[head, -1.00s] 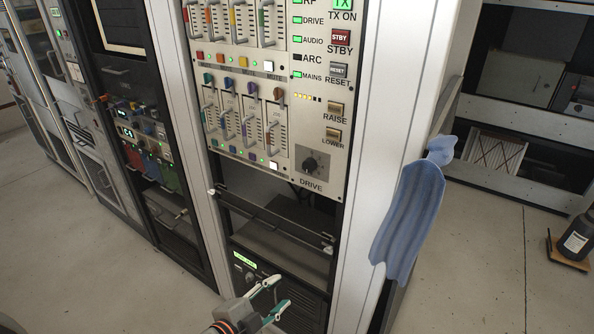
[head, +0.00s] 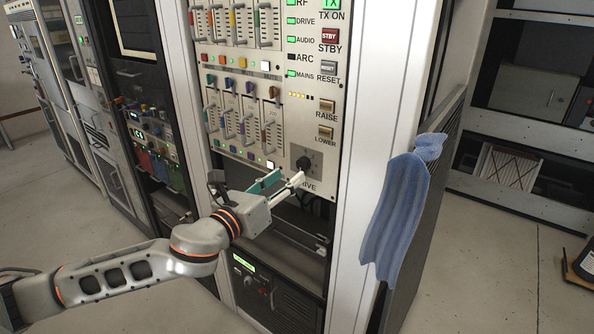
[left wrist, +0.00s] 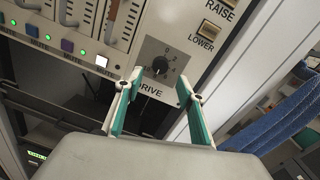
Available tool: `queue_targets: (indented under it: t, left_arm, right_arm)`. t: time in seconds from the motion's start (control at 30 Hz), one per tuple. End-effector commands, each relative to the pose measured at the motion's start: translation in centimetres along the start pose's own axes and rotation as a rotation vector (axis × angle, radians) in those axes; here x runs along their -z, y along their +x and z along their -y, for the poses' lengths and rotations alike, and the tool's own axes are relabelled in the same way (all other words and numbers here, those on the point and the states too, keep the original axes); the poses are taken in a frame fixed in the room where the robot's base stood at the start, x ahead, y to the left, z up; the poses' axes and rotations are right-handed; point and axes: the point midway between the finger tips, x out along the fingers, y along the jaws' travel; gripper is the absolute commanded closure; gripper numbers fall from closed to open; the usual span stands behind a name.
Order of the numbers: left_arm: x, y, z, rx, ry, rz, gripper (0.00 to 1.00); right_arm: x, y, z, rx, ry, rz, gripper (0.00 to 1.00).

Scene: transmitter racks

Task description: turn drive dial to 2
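The drive dial (head: 305,163) is a black round knob on a dark grey square plate at the lower right of the cream transmitter panel. In the left wrist view the dial (left wrist: 160,66) has small numerals around it and the label DRIVE below; its pointer setting is too small to read surely. My left gripper (head: 284,180) reaches in from the left, just in front of and below the dial. In the left wrist view its green-padded fingers (left wrist: 160,84) are spread apart and empty, with the dial seen between and beyond the tips. My right gripper is not in view.
LOWER (head: 325,132) and RAISE (head: 327,106) buttons sit just above the dial. A lit white button (left wrist: 101,61) is left of it. A blue cloth (head: 400,205) hangs on the rack's right side. An open bay lies below the panel.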

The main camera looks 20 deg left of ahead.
Motion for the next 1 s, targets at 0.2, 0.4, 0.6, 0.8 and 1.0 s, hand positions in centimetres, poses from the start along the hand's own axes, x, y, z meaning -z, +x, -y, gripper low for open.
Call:
queue_targets:
  t: [0.2, 0.4, 0.6, 0.8, 1.0]
  left_arm:
    - [-0.1, 3.5, 0.0, -0.001, -0.002, 0.002, 0.61]
    - [0.1, 5.2, 0.0, 0.0, -0.003, -0.001, 0.61]
    - [0.1, 5.5, 0.0, 0.001, -0.003, -0.001, 0.61]
    - [0.1, 5.5, 0.0, 0.0, -0.004, -0.001, 0.82]
    - [0.1, 5.5, 0.0, 0.0, -0.004, -0.001, 0.99]
  right_arm:
    - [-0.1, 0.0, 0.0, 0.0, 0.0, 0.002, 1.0]
    - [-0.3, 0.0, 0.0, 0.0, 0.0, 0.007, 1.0]
    - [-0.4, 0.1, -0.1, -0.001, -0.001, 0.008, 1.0]
    - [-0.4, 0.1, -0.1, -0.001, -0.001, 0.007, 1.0]
    - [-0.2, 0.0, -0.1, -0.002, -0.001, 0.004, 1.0]
